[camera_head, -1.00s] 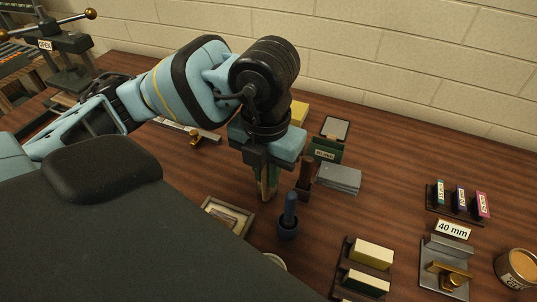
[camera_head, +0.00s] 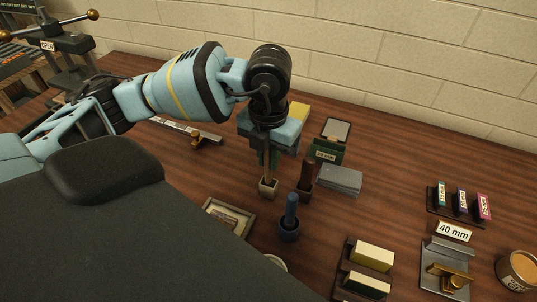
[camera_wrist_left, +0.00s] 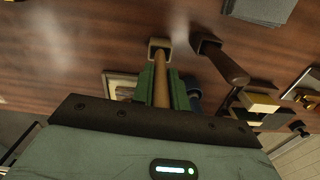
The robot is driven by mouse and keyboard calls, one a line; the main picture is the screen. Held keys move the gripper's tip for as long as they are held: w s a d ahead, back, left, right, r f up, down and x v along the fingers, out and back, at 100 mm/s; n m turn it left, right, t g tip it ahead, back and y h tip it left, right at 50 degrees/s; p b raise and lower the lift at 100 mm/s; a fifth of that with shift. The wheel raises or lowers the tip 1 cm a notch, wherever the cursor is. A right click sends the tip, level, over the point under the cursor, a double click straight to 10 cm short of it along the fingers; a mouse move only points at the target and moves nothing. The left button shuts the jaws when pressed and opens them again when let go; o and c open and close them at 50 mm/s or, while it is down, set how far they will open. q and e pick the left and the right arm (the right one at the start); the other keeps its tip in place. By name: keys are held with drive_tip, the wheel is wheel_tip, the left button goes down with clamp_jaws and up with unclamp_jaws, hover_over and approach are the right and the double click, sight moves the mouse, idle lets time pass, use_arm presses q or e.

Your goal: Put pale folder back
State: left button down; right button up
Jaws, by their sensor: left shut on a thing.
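The pale folder (camera_head: 267,170) is a slim tan stick, held upright by my left gripper (camera_head: 268,156). The green fingers are shut on it, and it also shows between them in the left wrist view (camera_wrist_left: 161,90). Its lower end meets the opening of a small square pale holder (camera_head: 268,189), which shows in the wrist view too (camera_wrist_left: 154,43). I cannot tell how deep the end sits. A dark brown tool (camera_head: 307,171) in a brown holder and a blue tool (camera_head: 291,207) in a round blue holder (camera_head: 289,231) stand close by, to the right. My right gripper is not in view.
A grey stack (camera_head: 341,180) and a green labelled block (camera_head: 326,151) lie right of the holders. A framed tray (camera_head: 229,216) lies in front, to the left. A 40 mm sign (camera_head: 454,231) and a colour rack (camera_head: 456,207) stand far right.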

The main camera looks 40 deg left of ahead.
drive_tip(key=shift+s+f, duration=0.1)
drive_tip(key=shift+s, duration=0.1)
use_arm(q)
drive_tip(key=shift+f, duration=0.4)
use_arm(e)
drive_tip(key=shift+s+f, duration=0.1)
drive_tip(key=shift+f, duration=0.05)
use_arm(q)
drive_tip(key=c, duration=1.4)
unclamp_jaws()
drive_tip(key=shift+r, duration=0.15)
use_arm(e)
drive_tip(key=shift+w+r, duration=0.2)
use_arm(q)
drive_tip(key=shift+r, duration=0.35)
wheel_tip(320, 180, up, 11)
drive_tip(key=shift+r+p, duration=0.1)
drive_tip(key=shift+p, duration=0.4)
drive_tip(key=shift+r, duration=0.3)
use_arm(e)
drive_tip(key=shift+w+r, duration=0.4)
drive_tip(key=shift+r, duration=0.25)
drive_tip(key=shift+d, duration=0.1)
